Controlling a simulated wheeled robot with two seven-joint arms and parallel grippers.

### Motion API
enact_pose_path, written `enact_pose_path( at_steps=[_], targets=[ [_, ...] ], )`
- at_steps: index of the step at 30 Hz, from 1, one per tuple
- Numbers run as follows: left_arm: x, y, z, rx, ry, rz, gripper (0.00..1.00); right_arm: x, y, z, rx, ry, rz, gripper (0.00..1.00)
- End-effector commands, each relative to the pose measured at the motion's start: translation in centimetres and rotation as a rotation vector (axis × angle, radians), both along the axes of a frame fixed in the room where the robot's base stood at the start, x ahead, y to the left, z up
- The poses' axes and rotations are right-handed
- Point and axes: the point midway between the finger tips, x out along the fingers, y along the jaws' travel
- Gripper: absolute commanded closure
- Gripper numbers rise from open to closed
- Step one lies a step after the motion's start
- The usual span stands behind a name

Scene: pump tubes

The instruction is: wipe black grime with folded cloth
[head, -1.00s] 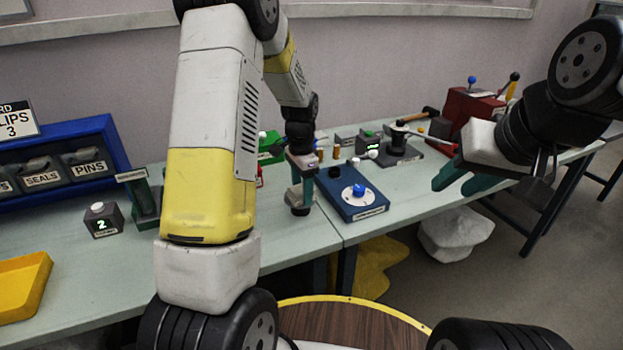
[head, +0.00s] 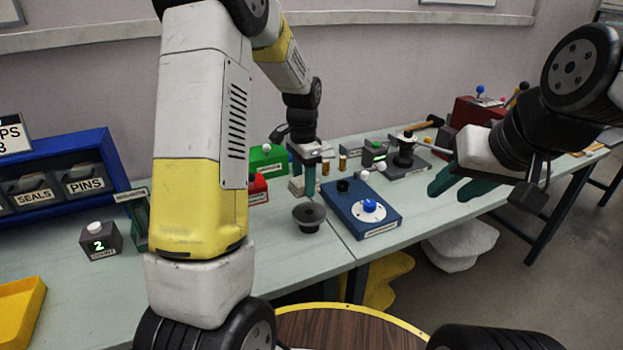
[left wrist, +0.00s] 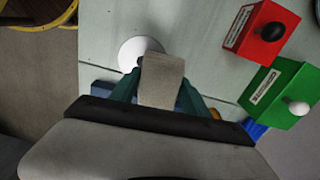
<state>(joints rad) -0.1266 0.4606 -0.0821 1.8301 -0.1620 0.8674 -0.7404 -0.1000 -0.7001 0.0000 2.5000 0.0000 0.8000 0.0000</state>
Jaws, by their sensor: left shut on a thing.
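My left gripper (head: 306,180) is above the bench, beside the blue box with a dial. It is shut on a folded beige cloth, which shows between its green fingers in the left wrist view (left wrist: 161,82) and partly in the head view (head: 296,187). A dark, wide-rimmed round piece (head: 309,216) stands on the bench just in front of this gripper. A white disc (left wrist: 137,50) lies beside the cloth in the left wrist view. I cannot make out the black grime for certain. My right gripper (head: 460,185) is empty, its green fingers apart, off the bench's front edge.
The blue dial box (head: 362,222) is right of my left gripper. A red box (head: 258,190) and green box (head: 266,160) stand to its left and behind.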

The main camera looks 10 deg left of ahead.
Motion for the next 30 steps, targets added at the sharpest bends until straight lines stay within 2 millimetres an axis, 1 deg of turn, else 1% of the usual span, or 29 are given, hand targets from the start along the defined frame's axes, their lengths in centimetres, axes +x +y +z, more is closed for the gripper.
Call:
enact_pose_path(
  at_steps=[6, 11, 27, 30],
  targets=[
    [-0.3, -0.4, 2.0, 0.000, -0.003, 0.000, 0.84, 0.0, 0.0, 0.0, 0.000, 0.000, 0.000, 0.64],
    [-0.5, -0.6, 2.9, -0.001, -0.001, 0.001, 0.84, 0.0, 0.0, 0.0, 0.000, 0.000, 0.000, 0.64],
    [-0.5, -0.6, 3.0, 0.000, 0.000, 0.002, 0.84, 0.0, 0.0, 0.0, 0.000, 0.000, 0.000, 0.64],
    [-0.9, -0.7, 2.8, 0.001, 0.001, 0.001, 0.84, 0.0, 0.0, 0.0, 0.000, 0.000, 0.000, 0.64]
  ],
)
